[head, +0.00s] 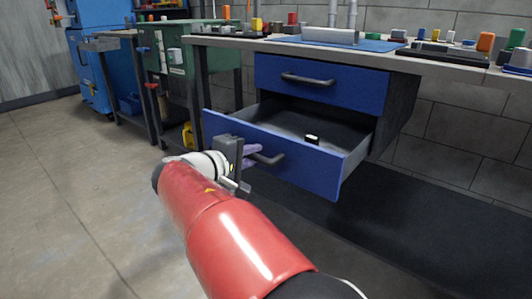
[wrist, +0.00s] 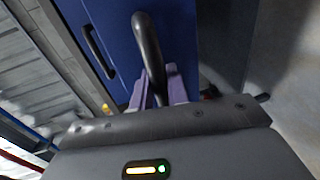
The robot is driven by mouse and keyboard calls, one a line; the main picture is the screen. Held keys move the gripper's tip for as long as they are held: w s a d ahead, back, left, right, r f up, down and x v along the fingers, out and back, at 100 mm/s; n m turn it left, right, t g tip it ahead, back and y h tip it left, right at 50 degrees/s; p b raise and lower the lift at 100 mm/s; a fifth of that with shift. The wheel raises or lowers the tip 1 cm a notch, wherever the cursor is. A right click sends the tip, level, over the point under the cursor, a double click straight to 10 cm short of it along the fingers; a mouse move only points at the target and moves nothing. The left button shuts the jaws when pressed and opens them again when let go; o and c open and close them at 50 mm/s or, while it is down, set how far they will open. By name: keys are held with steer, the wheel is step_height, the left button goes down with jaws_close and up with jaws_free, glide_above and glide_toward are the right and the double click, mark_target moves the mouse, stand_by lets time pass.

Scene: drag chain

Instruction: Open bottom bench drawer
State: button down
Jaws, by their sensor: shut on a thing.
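The blue bottom bench drawer (head: 305,167) is pulled part way out under the workbench. Its grey inside shows, with a small black and white object (head: 312,140) in it. My gripper (head: 251,153) is at the left part of the drawer's dark bar handle (head: 268,159). In the wrist view the purple fingers of my gripper (wrist: 162,90) are shut on either side of the handle (wrist: 148,45), against the blue drawer front (wrist: 185,30). The top drawer (head: 320,83) is shut, with its own handle (head: 307,79).
The workbench top (head: 420,67) carries a blue mat and several small coloured parts. A green cabinet (head: 190,58) and a blue cabinet (head: 90,60) stand at the back left. The concrete floor (head: 80,190) on the left is clear. A dark mat (head: 430,240) lies below the drawers.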

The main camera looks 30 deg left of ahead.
steer(key=shift+s+f, duration=0.1)
steer(key=shift+s, duration=0.7)
steer(key=c, duration=1.4)
jaws_free()
steer(key=shift+s, duration=0.1)
steer(key=v, duration=0.7)
steer(key=shift+s, duration=0.3)
steer(key=shift+s+a, duration=0.1)
steer(key=shift+a, duration=0.05)
